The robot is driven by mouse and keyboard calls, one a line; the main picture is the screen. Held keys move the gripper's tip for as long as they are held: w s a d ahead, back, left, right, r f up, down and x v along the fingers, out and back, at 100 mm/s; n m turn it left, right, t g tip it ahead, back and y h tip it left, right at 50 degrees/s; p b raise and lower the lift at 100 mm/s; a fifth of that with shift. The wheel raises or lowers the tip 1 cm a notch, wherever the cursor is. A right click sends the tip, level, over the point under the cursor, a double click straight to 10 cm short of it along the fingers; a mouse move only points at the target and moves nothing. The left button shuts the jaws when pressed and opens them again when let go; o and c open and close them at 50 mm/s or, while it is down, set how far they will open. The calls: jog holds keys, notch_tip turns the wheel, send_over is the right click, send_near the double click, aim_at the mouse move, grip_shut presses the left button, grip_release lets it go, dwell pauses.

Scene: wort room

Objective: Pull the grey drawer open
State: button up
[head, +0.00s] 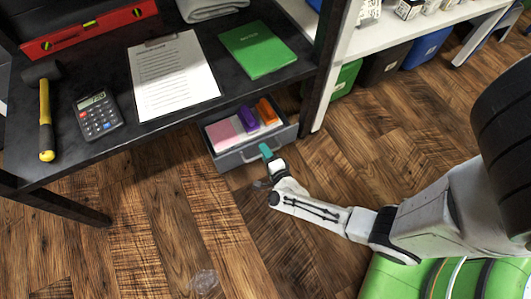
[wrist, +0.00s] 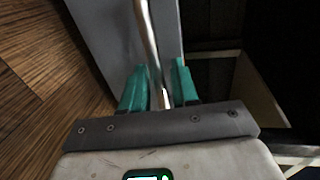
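The grey drawer (head: 262,150) hangs under the dark table and is pulled out, so its inside shows in the head view. Its metal handle (wrist: 147,35) is a bar that runs down between my fingers in the wrist view. My gripper (head: 267,152) is at the drawer's front. In the wrist view, the two teal fingers of my gripper (wrist: 160,82) stand on either side of the handle bar, with a gap visible beside the bar. Whether one finger touches the bar is unclear.
In the drawer lie pink notes (head: 221,134), a purple item (head: 248,118) and an orange item (head: 266,111). The table (head: 112,150) holds a hammer (head: 45,115), calculator (head: 98,114), clipboard (head: 172,80) and green notebook (head: 258,48). A table leg (head: 320,75) stands right of the drawer. Floor before it is mostly clear.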

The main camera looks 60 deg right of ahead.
jog(key=shift+c, duration=0.2)
grip_shut()
jog(key=shift+s, duration=0.1)
